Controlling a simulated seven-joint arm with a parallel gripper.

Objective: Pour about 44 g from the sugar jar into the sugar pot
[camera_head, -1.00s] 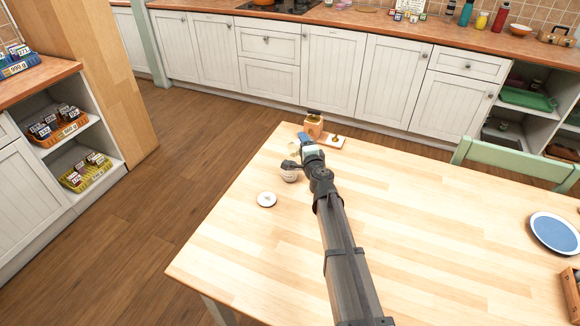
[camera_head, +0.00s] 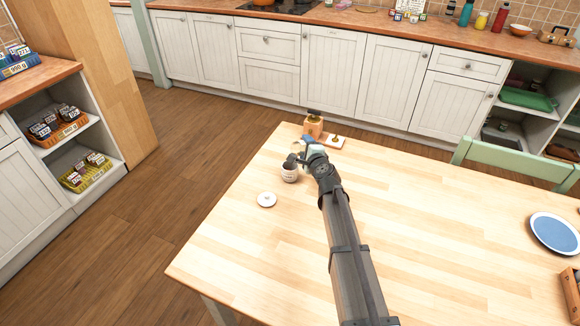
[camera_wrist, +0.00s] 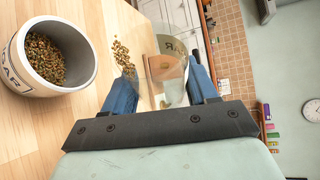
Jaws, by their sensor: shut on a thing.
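The sugar pot (camera_head: 289,174) is a white pot standing upright on the wooden table. In the wrist view the sugar pot (camera_wrist: 50,80) shows part of its lettering and holds brown-green granules. My gripper (camera_wrist: 163,88) has blue fingers shut on the clear sugar jar (camera_wrist: 178,70), which bears partly visible lettering. The jar is tilted, beside and apart from the pot in the wrist view. A few granules (camera_wrist: 123,56) show between pot and jar; I cannot tell whether they are falling, on the table or in the jar. In the head view the jar is mostly hidden by my gripper.
A round white lid (camera_head: 267,199) lies on the table near the pot. A wooden item with a dark top (camera_head: 314,126) stands on the far table edge. A blue plate (camera_head: 554,233) lies at right, near a green chair (camera_head: 515,163). The table's middle is clear apart from my arm.

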